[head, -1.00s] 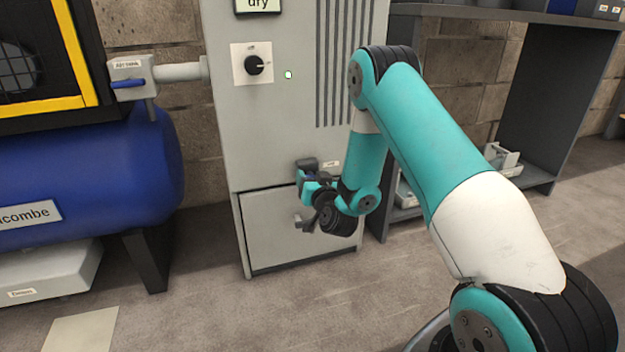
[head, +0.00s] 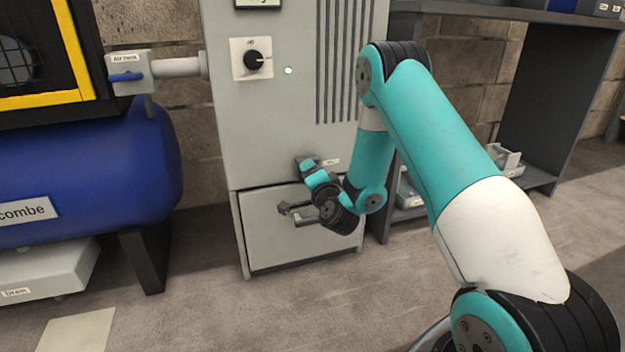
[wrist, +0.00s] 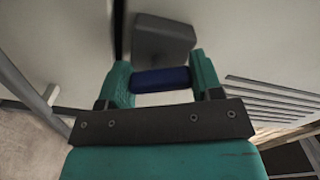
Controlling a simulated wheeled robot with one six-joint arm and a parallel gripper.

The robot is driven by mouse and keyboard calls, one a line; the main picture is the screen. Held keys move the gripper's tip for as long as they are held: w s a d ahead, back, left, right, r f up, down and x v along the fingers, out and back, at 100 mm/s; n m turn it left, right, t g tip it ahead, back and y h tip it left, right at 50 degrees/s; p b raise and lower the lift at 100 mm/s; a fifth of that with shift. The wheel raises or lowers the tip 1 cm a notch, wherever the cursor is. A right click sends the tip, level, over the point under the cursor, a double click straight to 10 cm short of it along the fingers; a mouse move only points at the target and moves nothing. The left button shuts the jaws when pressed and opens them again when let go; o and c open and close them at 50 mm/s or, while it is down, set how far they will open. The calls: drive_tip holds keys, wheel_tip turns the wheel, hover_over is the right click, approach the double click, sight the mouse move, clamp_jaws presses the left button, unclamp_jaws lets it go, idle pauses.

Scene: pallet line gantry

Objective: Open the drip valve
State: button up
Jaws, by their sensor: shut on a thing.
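The drip valve shows in the wrist view as a dark grey block (wrist: 163,40) on the pale cabinet face, with a blue handle (wrist: 160,80) in front of it. In the head view its dark body (head: 306,163) sits low on the cabinet, beside a small label too small to read. My gripper (wrist: 161,84) has one finger on each side of the blue handle and is shut on it. In the head view my gripper (head: 317,181) is just below the valve body and hides the handle.
The grey cabinet (head: 270,120) carries a black knob (head: 255,61) and a small lit lamp (head: 288,70). Its lower panel (head: 265,235) is close below my gripper. A blue tank (head: 90,165) stands at left, a dark shelf unit (head: 540,95) at right. The floor in front is clear.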

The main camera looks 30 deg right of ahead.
drive_tip(key=m+b, duration=0.1)
drive_tip(key=m, duration=0.3)
drive_tip(key=shift+s+f+m, duration=0.1)
drive_tip(key=shift+m, duration=0.2)
idle(0.5)
drive_tip(key=o, duration=0.9)
